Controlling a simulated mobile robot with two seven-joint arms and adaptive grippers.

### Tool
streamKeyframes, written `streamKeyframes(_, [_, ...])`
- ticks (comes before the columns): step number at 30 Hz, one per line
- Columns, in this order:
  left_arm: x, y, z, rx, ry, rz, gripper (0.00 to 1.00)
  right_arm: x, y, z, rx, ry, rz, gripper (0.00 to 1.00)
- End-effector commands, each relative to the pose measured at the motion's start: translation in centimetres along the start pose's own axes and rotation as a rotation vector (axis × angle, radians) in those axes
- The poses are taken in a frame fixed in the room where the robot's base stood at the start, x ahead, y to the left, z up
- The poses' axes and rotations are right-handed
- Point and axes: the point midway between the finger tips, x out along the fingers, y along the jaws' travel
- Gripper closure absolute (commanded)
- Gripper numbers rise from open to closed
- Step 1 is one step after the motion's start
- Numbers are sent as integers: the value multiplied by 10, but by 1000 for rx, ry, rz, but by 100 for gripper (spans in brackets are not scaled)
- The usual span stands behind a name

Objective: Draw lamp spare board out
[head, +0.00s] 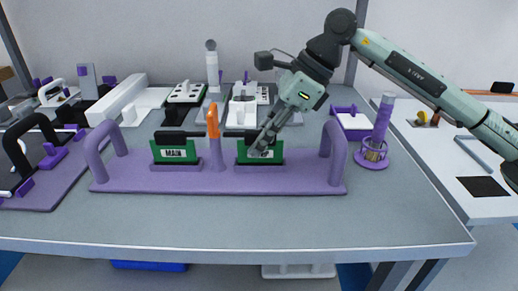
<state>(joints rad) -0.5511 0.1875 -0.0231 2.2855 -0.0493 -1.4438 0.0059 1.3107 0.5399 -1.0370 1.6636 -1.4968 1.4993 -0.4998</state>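A purple base (215,181) with an upright loop handle at each end stands near the front of the grey table. On its left half is a green board (174,155) labelled MAIN, with a black bar on top. On its right half is a second green board (274,155), whose label is mostly covered by my gripper. An orange-tipped post (212,122) stands between the boards. My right gripper (262,146) points down and left, with its fingertips at the right board's front and top edge. I cannot tell whether the fingers are closed on it. My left gripper is out of view.
A purple cylinder on a round caged base (375,150) stands to the right. White and purple fixtures, including a white block (118,103), fill the back. A purple base with black handles (40,185) is at the left. The table's front strip is clear.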

Motion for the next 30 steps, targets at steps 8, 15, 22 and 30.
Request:
streamKeyframes(8, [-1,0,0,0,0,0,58,-1,0,1,0,0,0,100])
streamKeyframes(15, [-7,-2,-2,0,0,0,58,-12,0,7,-1,-1,-1,100])
streamKeyframes(22, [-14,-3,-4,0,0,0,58,-23,0,14,-1,0,-1,100])
streamKeyframes(30, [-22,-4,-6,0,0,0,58,-37,0,23,-1,0,-1,100])
